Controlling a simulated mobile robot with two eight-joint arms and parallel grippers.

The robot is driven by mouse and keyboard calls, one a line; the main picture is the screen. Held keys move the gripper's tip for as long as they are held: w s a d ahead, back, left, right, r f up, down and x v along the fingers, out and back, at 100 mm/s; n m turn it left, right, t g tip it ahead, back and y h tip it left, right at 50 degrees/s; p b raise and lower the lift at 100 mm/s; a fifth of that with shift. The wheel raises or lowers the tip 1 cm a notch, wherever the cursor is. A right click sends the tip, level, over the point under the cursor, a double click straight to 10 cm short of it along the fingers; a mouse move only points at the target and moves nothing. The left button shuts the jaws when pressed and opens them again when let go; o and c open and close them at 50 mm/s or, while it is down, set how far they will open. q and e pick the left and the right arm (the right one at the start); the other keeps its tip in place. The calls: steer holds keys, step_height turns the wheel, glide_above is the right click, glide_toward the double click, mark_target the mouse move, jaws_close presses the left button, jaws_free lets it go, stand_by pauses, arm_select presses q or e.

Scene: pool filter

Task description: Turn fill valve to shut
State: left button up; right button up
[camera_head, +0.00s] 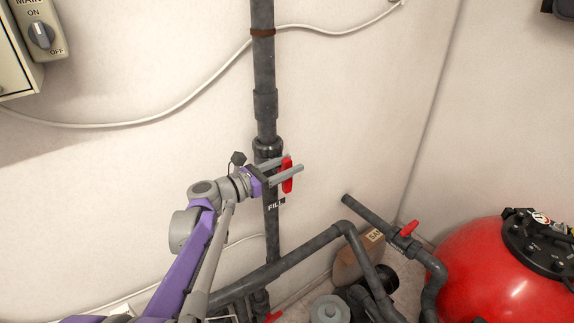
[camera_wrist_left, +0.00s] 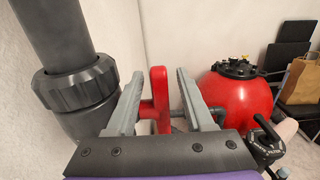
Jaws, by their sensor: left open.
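The red fill valve handle (camera_head: 287,174) is on the vertical dark grey pipe (camera_head: 265,75), beside a tag lettered "FILL" (camera_head: 275,207). In the head view the handle stands about upright. My left gripper (camera_head: 294,163) is open, with its fingers on either side of the handle. In the left wrist view the handle (camera_wrist_left: 159,98) stands between the two spread fingers of the left gripper (camera_wrist_left: 158,95), with gaps visible beside it. I cannot tell whether a finger touches it. My right gripper is in neither view.
A red filter tank (camera_head: 490,270) stands at the lower right, with another red-handled valve (camera_head: 409,228) on the pipe near it. Grey pipes cross the lower middle. A switch box (camera_head: 40,36) is on the wall at upper left. A cable runs along the wall.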

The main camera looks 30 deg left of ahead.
arm_select(q)
jaws_close()
